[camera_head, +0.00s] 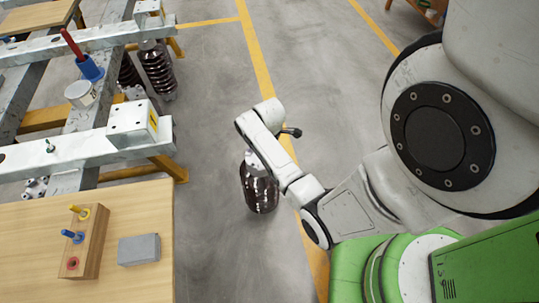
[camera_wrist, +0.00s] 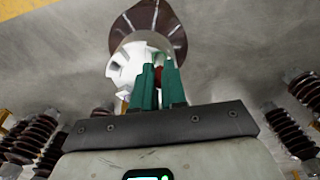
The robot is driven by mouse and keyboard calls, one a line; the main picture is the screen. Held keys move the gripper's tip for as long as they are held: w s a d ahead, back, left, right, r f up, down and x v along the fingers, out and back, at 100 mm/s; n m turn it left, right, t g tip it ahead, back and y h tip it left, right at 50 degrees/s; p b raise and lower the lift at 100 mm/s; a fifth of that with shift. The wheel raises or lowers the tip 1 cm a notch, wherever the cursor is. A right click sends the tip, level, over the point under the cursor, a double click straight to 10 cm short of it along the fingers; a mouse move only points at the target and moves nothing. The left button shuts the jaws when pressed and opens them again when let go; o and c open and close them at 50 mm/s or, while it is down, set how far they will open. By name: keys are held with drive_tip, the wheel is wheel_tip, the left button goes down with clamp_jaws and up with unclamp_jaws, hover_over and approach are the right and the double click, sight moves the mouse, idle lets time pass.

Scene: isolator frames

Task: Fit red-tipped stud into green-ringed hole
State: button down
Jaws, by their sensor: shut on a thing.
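In the wrist view my gripper (camera_wrist: 158,72) has its two green fingers shut on a small dark red piece (camera_wrist: 159,76). This looks like the red-tipped stud; most of it is hidden between the fingers. In the head view my arm is bent over the open floor, right of the wooden table, and the held piece cannot be made out.
A wooden rack (camera_head: 92,250) on the table (camera_head: 130,205) holds a yellow and a blue stud, with a red-ringed hole in front. A grey block (camera_head: 139,249) lies beside it. A brown insulator (camera_head: 260,193) stands below my arm. A blue-based red tool (camera_head: 88,66) stands at the left.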

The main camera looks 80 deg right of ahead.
drive_tip(key=shift+f, duration=0.35)
drive_tip(key=shift+f, duration=0.1)
drive_tip(key=c, duration=1.2)
unclamp_jaws()
wheel_tip(320, 180, up, 11)
drive_tip(key=shift+p, duration=1.2)
drive_tip(key=a+r+m, duration=0.1)
drive_tip(key=a, duration=0.7)
drive_tip(key=a+r+m, duration=0.2)
drive_tip(key=a, duration=0.6)
drive_tip(key=a+r+m+t, duration=0.1)
drive_tip(key=a+r, duration=0.1)
drive_tip(key=a, duration=0.7)
drive_tip(key=shift+s+r+m, duration=0.2)
drive_tip(key=shift+s+m, duration=0.15)
drive_tip(key=shift+m, duration=0.05)
